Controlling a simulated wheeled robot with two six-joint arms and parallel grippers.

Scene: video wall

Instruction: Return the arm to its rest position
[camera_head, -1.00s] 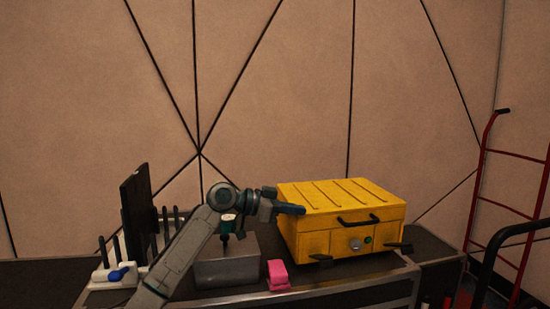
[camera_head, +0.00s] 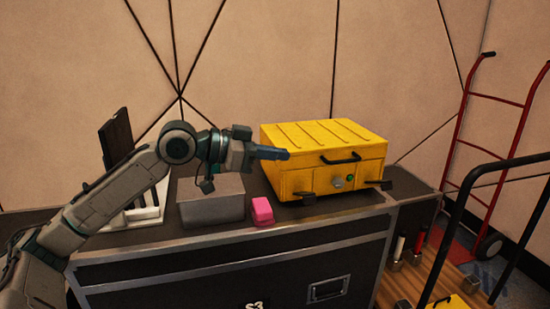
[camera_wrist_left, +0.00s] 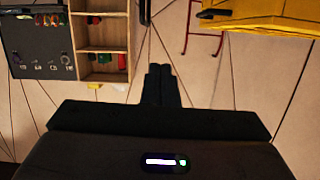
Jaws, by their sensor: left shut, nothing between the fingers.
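My left arm comes in from the left in the head view, raised over the front of a dark case used as a bench. My left gripper (camera_head: 287,154) is shut and empty, pointing right. Its fingertips overlap the upper left front of the yellow case (camera_head: 318,182) in the picture; I cannot tell if they touch it. In the left wrist view the two dark fingers (camera_wrist_left: 159,75) lie together with nothing between them. The yellow case also shows in the upper right of that view (camera_wrist_left: 270,18). My right gripper is not in view.
A grey metal box (camera_head: 211,206) and a pink object (camera_head: 262,211) stand below the gripper on the dark bench case (camera_head: 150,240). A white rack (camera_head: 148,212) stands left, partly behind my arm. A red hand truck (camera_head: 497,99) stands right. The wrist view shows a wooden shelf (camera_wrist_left: 103,37).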

